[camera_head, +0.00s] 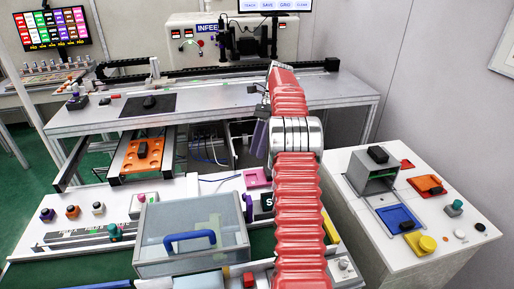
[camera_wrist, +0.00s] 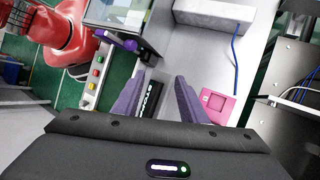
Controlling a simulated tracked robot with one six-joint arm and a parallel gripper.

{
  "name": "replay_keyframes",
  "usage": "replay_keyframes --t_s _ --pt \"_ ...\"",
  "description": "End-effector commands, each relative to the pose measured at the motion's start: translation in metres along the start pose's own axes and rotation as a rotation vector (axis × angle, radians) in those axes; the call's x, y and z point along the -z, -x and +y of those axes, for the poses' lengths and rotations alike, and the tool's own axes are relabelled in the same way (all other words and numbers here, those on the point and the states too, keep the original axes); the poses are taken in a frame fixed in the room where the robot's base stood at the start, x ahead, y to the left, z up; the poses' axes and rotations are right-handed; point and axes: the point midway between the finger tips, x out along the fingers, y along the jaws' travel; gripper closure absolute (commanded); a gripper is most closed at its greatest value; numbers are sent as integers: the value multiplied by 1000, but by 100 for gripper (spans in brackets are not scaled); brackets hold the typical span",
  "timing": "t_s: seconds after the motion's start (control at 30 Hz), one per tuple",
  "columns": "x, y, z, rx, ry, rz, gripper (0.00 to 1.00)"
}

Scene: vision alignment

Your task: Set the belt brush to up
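I cannot tell for certain which part is the belt brush; no label for it is readable. A dark strip (camera_head: 85,237) with a teal knob (camera_head: 115,232) lies at the front left of the white bench in the head view. My gripper (camera_wrist: 161,80) is open in the wrist view, its two purple fingers apart with nothing held between them. It also shows in the head view as a purple finger (camera_head: 260,138) beside my red arm. Below the fingers, a black lettered block (camera_wrist: 150,98) lies on the bench, left of a pink square fixture (camera_wrist: 217,105).
A clear box (camera_head: 190,216) with a blue handle stands at the front. A purple knob (camera_wrist: 130,46) sits by its edge in the wrist view. The rear bench (camera_head: 210,95) carries a long black rail. A white side cabinet (camera_head: 350,195) holds coloured fixtures at right.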

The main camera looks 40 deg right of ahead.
Motion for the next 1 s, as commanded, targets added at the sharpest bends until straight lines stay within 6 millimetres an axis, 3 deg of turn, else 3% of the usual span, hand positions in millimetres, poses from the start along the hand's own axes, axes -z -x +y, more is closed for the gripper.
replay_keyframes --t_s 0.23,0.47,0.8,1.0 --pt "1 0 0 1 -1 0 61" --pt "-8 2 3 9 22 11 77" --pt "-72 9 28 74 231 113 100" --pt "-114 8 53 117 391 191 100"
